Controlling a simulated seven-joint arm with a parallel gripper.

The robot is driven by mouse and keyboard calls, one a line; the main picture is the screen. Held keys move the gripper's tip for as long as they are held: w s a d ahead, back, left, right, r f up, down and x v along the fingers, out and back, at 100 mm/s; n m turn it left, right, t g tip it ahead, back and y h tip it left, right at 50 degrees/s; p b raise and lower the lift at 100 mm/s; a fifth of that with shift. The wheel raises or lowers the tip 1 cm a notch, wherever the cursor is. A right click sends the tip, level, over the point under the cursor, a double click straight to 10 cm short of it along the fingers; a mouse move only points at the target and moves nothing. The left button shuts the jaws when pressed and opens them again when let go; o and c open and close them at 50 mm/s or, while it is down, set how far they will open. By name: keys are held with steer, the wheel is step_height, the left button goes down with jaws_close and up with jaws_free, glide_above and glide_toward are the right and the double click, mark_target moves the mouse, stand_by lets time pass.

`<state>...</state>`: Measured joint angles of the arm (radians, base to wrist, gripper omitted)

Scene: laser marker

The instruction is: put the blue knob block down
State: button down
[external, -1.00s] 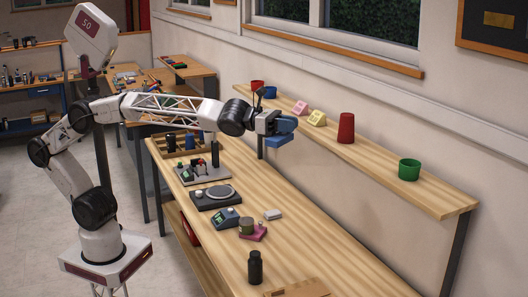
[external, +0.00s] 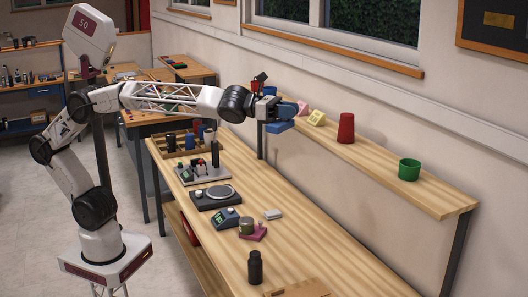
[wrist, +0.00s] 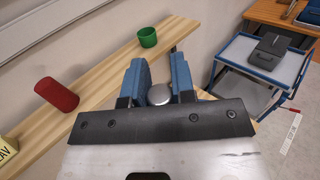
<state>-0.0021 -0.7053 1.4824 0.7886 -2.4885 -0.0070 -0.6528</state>
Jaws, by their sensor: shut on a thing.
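My gripper (external: 287,110) has blue fingers and is in the air near the far end of the wall shelf in the external view. In the wrist view, the block's round silver knob (wrist: 159,94) sits between the two blue fingers. The rest of the block is hidden there by the gripper. Nothing is seen touching the block from below, and its exact height above bench or shelf is hard to tell.
The wall shelf (external: 432,195) bears a yellow block (external: 316,118), a red cup (external: 346,128) and a green cup (external: 409,170). The wooden bench (external: 330,243) holds a scale (external: 215,196), a blue-grey device (external: 226,218) and a black bottle (external: 255,267). Bare wood lies along its wall side.

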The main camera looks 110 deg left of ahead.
steer(key=shift+a, duration=0.2)
steer(key=shift+s+a+n+g+y, duration=1.4)
steer(key=shift+a+n+y, duration=0.9)
steer(key=shift+a, duration=2.8)
steer(key=shift+s+a+n+g+y, duration=1.4)
steer(key=shift+a+y, duration=1.5)
steer(key=shift+a, duration=2.25)
steer(key=shift+s+a+n+g+y, duration=1.05)
steer(key=shift+a+n+g+y, duration=1.05)
steer(key=shift+a, duration=3)
step_height(320, 180, down, 50)
steer(key=y, duration=0.1)
steer(key=shift+t, duration=0.4)
steer(key=shift+f, duration=0.1)
steer(key=shift+f, duration=3.1)
steer(key=shift+f, duration=1.85)
